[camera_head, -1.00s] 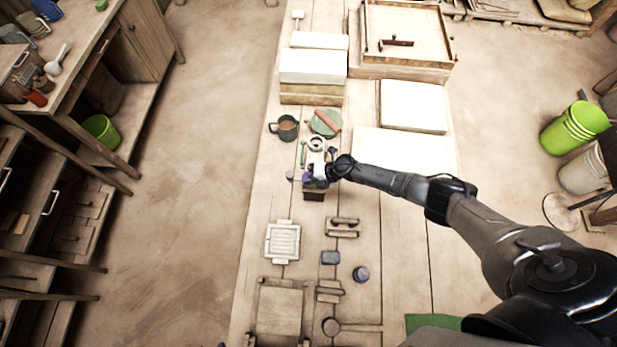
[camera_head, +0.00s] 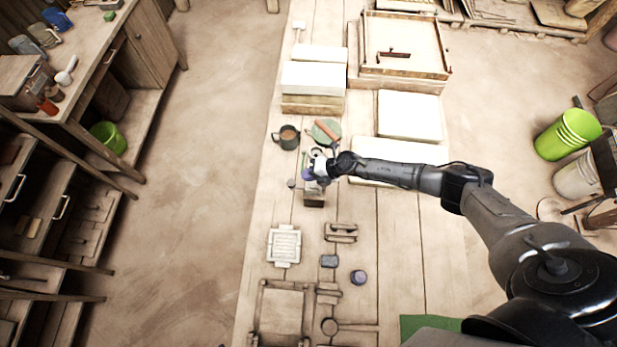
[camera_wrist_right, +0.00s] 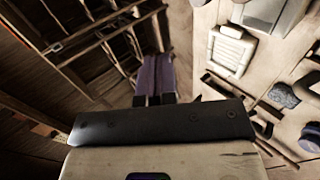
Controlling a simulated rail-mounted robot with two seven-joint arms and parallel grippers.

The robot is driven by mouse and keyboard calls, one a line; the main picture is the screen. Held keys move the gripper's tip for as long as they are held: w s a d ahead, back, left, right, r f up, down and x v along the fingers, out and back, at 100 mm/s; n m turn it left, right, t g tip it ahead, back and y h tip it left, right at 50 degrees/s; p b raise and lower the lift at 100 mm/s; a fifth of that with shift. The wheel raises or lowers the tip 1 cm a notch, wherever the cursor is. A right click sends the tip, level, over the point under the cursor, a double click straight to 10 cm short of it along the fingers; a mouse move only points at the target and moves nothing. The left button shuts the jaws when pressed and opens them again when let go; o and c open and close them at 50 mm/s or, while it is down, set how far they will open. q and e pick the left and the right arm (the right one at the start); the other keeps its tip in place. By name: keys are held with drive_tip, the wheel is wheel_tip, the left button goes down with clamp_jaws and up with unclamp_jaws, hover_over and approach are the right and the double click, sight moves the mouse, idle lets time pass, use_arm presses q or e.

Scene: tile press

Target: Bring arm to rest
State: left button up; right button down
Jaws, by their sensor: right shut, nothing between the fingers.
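In the head view my right gripper (camera_head: 309,176) is at the end of the arm that reaches in from the right over the long wooden table (camera_head: 400,240). It is shut and empty, just above a small dark box (camera_head: 314,200). In the right wrist view its purple fingers (camera_wrist_right: 154,78) are together with nothing between them. The gap between the gripper and the box cannot be judged exactly. My left gripper is not in view.
A dark mug (camera_head: 287,137) and a green disc (camera_head: 326,131) lie behind the gripper. White slabs (camera_head: 313,77) and a wooden tray (camera_head: 447,74) are farther back. A framed tile mould (camera_head: 284,245) and a wooden press (camera_head: 283,312) are in front. The table's right front is mostly clear.

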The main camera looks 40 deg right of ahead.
drive_tip(key=shift+r+p, duration=0.45)
drive_tip(key=shift+r, duration=1.4)
